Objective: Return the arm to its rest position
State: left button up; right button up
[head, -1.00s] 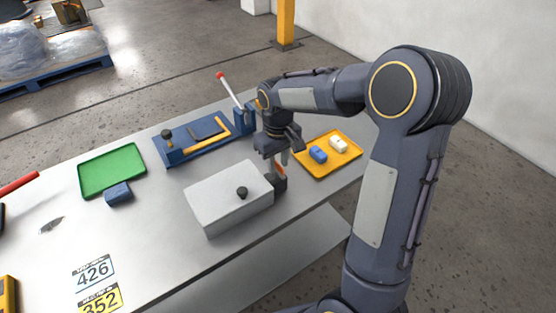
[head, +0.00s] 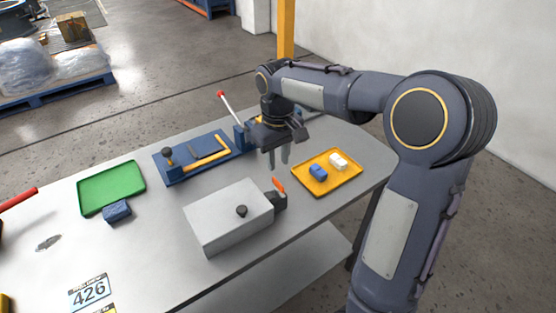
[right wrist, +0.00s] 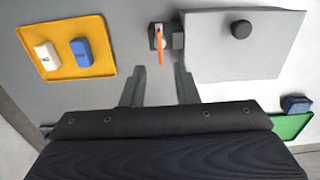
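My right gripper (head: 279,158) hangs above the table behind the grey box, with its fingers apart and nothing between them. In the right wrist view its two fingers (right wrist: 159,88) are spread, with bare grey table between them. The grey box (head: 228,219) has a black knob on top. On its right side sits a dark valve body with an orange handle (head: 278,185), which also shows in the right wrist view (right wrist: 160,45). The gripper is apart from this handle. My left gripper does not show in these frames.
A yellow tray (head: 342,184) with a blue block and a white block lies right of the gripper. A blue tool board (head: 180,172) with a hammer and a red-tipped lever stands behind. A green tray (head: 100,193) and a small blue block (head: 117,211) lie left.

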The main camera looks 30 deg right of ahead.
jog(key=shift+s, duration=0.1)
jog(key=s+a+m+t+y, duration=0.1)
jog(key=s+a+t+y, duration=0.1)
jog(key=s, duration=0.9)
jog(key=s+a+m+t+y, duration=0.1)
jog(key=s+a+t, duration=0.2)
jog(key=s, duration=0.8)
jog(key=shift+a+f+m+t+y, duration=0.3)
jog(key=shift+a+f+m+y, duration=0.15)
jog(key=shift+a, duration=0.65)
jog(key=shift+s, duration=0.1)
